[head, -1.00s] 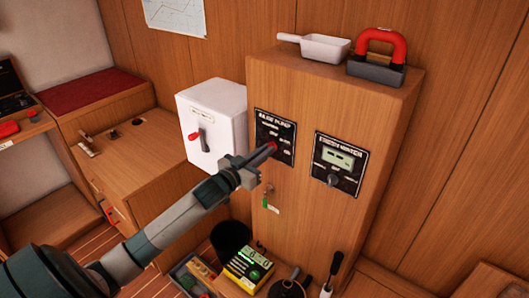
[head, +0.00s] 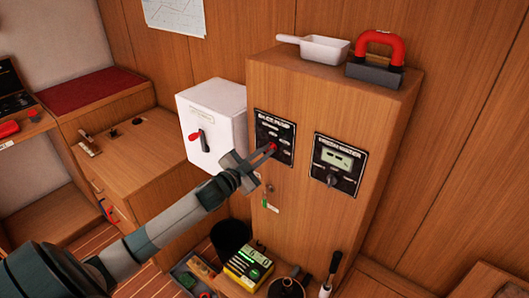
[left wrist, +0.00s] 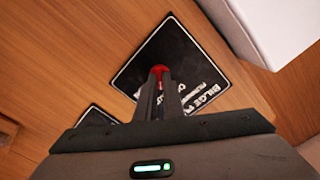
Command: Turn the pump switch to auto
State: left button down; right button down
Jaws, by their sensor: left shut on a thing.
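The bilge pump panel (head: 285,130) is a black plate with white lettering on the front of the wooden cabinet. It also shows tilted in the left wrist view (left wrist: 200,75). Its switch has a red knob (head: 272,147), seen as a red tip (left wrist: 160,69) in the left wrist view. My left gripper (head: 268,151) is at the panel with its fingers shut on the red knob. The fingers hide most of the knob, and I cannot read which position it points to. My right gripper is not in view.
A second black panel with a display and knob (head: 339,165) is right of the pump panel. A white box with a red lever (head: 213,124) stands close on the left. A green-tagged key (head: 266,200) hangs below. A scoop (head: 324,47) and a red-handled block (head: 376,68) sit on top.

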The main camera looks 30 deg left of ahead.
pick_arm(q)
jog(key=shift+m, duration=0.6)
jog(key=c, duration=1.9)
grip_release()
jog(key=shift+o, duration=0.2)
jog(key=shift+s, duration=0.1)
jog(key=shift+s+f, duration=0.15)
jog(key=shift+s, duration=0.35)
jog(key=s+a+b, duration=0.1)
jog(key=s+b, duration=0.3)
jog(key=s, duration=1.2)
jog(key=shift+a+b, duration=0.15)
jog(key=shift+b, duration=0.2)
